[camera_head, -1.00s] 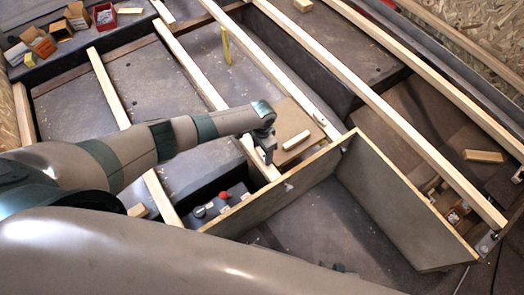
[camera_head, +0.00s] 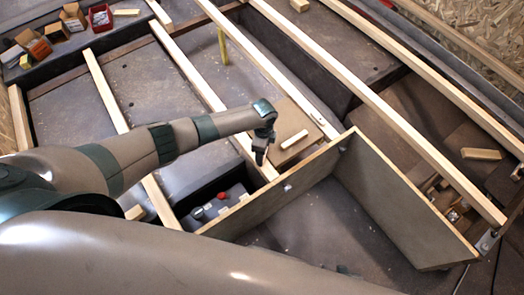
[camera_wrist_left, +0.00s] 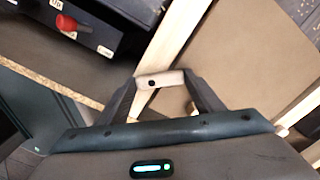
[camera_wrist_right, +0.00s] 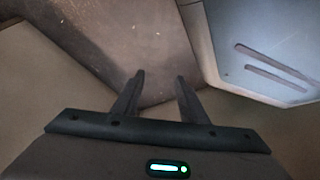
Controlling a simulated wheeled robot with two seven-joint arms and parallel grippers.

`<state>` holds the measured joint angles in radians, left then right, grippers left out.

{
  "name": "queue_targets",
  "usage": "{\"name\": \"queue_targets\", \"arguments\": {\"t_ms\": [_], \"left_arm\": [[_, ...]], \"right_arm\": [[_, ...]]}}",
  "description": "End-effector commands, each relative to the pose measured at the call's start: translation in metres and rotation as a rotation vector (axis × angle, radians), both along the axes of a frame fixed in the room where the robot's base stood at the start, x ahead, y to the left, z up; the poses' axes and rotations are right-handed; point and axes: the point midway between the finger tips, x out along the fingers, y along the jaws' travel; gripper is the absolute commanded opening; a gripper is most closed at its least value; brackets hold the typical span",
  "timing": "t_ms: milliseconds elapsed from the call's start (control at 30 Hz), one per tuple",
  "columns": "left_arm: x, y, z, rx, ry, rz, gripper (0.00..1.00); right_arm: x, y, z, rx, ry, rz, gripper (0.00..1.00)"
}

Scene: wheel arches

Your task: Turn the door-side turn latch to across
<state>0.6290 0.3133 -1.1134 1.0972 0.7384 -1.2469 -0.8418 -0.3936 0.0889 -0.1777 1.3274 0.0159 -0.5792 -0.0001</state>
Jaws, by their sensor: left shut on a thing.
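My left gripper (camera_head: 261,158) is low over a pale beam, beside the thin board's top edge. In the left wrist view its fingers (camera_wrist_left: 165,82) are closed on the two ends of a short pale bar with a dark round spot, which looks like the turn latch (camera_wrist_left: 168,79). In the head view that latch is hidden by the gripper. A small whitish fitting (camera_head: 287,187) sits on the board's inner face; I cannot tell if it is another latch. My right gripper (camera_wrist_right: 160,78) is open and empty above a dull brown surface. In the head view the right arm mostly hides it.
A dark box with a red knob (camera_head: 221,195) stands left of the thin board (camera_head: 315,172). Several pale beams (camera_head: 185,65) cross the dark floor. A loose wood block (camera_head: 294,139) lies on a brown panel near the left gripper. Small open boxes (camera_head: 72,17) stand at the upper left.

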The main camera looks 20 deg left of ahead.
Motion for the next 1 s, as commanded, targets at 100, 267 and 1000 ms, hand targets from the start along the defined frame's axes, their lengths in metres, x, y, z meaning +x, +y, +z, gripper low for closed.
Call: {"name": "queue_targets", "arguments": {"t_ms": [100,267,1000], "left_arm": [[0.0,-0.002,0.0,0.0,0.0,-0.111,0.39],[0.0,-0.003,0.0,0.0,-0.001,-0.264,0.39],[-0.003,-0.009,0.0,-0.002,-0.001,-0.69,0.39]], "right_arm": [[0.001,0.002,0.0,0.003,0.004,-0.004,0.39],[0.001,0.002,0.0,0.002,0.018,-0.008,0.39],[-0.012,-0.015,-0.003,-0.026,0.084,-0.01,0.39]]}}
